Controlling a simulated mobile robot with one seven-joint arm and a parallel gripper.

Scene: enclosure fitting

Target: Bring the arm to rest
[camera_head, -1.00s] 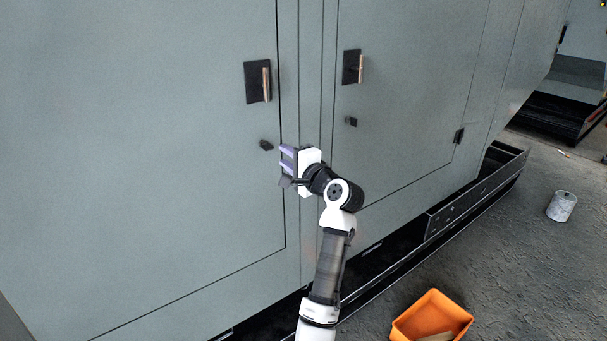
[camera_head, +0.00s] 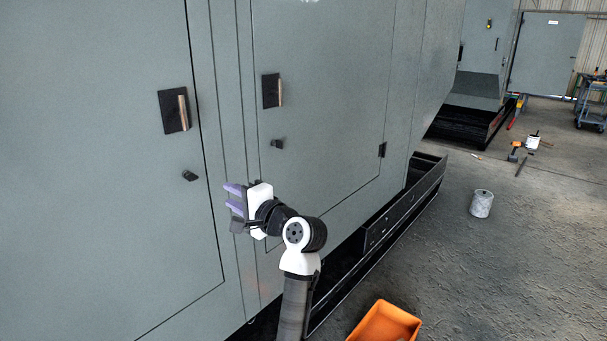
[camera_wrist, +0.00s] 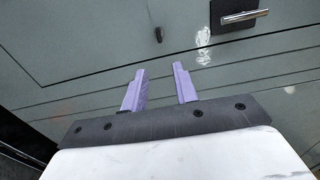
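My gripper (camera_head: 233,198) is in front of the grey enclosure, near the strip between its two doors. In the wrist view the two purple fingers of my gripper (camera_wrist: 160,88) stand apart with nothing between them, so it is open and empty. The left door (camera_head: 100,180) and the right door (camera_head: 330,110) look closed. The left door has a handle on a black plate (camera_head: 174,111) and a small black knob (camera_head: 189,176) below it. The right door has a similar handle (camera_head: 272,91) and knob (camera_head: 277,144). Whether the fingers touch the door surface cannot be told.
An orange bin (camera_head: 385,325) lies on the floor at lower right, near my arm. A black base rail (camera_head: 405,205) juts out along the enclosure's foot. A paint-spotted can (camera_head: 481,204) stands on the floor at right. The floor around it is mostly clear.

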